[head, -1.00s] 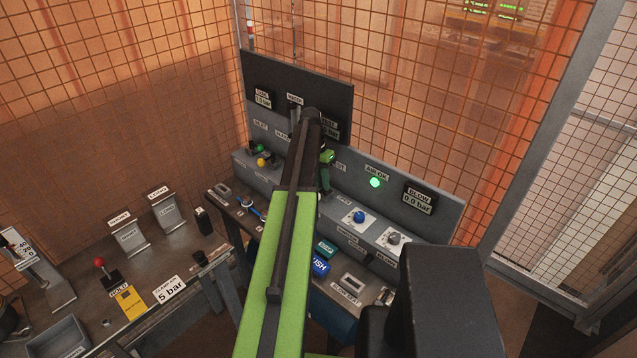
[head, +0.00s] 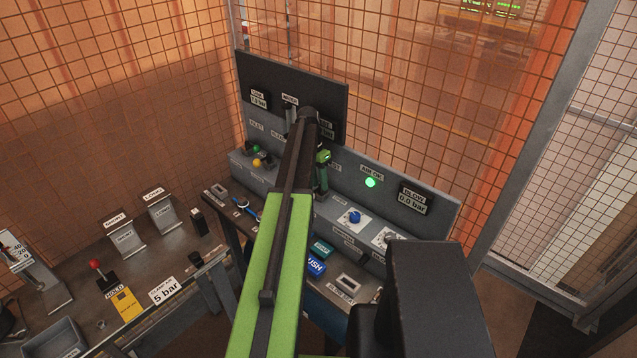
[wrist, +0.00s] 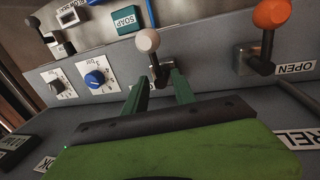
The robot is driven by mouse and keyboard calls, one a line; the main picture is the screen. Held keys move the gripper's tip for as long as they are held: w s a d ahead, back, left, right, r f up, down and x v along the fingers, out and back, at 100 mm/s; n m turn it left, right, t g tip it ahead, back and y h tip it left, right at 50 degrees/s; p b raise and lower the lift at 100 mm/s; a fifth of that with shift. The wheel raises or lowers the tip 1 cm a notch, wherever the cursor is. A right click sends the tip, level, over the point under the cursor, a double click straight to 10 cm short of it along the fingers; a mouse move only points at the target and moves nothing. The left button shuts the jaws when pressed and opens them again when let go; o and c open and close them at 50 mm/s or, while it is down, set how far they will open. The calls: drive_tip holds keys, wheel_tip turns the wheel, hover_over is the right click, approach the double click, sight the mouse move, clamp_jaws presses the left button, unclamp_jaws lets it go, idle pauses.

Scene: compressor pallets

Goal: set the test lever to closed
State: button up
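In the wrist view a small lever with a pale round knob (wrist: 148,41) stands on the grey panel. A label beside it is mostly hidden, but a nearby label in the head view ends in "ST", so it looks like the test lever. My gripper (wrist: 161,76) is open, with its two green fingers apart on either side of the lever's stem. I cannot tell whether either finger touches it. In the head view my arm hides most of this lever. A lever with an orange knob (wrist: 271,13) stands to the right in the wrist view, near an OPEN label (wrist: 296,69).
A blue knob (head: 355,217) sits on the panel, with a lit green lamp (head: 370,183) above it. The BLOW gauge (head: 412,203) reads 0.0 bar. A bench at left holds a red-knobbed lever (head: 96,265). Wire mesh (head: 420,90) stands behind the panel.

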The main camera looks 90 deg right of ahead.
drive_tip(key=shift+w+a, duration=0.15)
wheel_tip(320, 180, up, 17)
drive_tip(key=w+d+p, duration=0.2)
drive_tip(key=p, duration=1.5)
drive_tip(key=shift+w, duration=0.3)
